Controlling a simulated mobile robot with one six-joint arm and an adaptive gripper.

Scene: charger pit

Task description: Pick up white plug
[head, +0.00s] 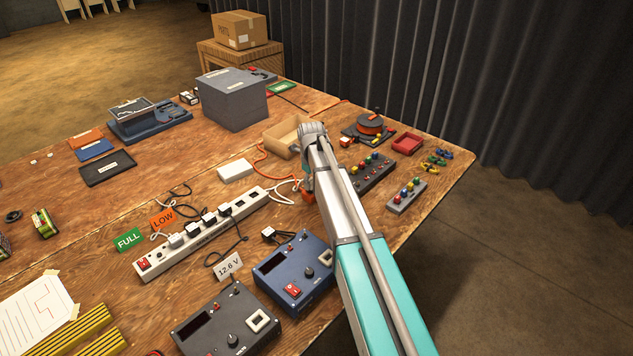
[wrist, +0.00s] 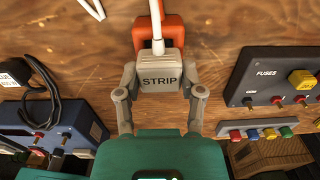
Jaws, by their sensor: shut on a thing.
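In the wrist view, a pale grey-white plug (wrist: 159,60) marked STRIP, with a white cord, sits between the two fingers of my gripper (wrist: 159,80). The fingers are shut on its sides. An orange block (wrist: 172,27) lies just beyond the plug, close against it; I cannot tell whether the two are joined. In the head view, my arm hides most of the gripper and the plug. The orange block (head: 308,197) shows just left of the arm, by the white cord (head: 287,187).
A white power strip (head: 212,228) with several plugs lies left of my arm. A blue charger box (head: 280,265) and a dark one (head: 212,325) stand in front. A fuse box (head: 371,172) and a button box (head: 407,196) stand right. An open cardboard tray (head: 280,138) is behind.

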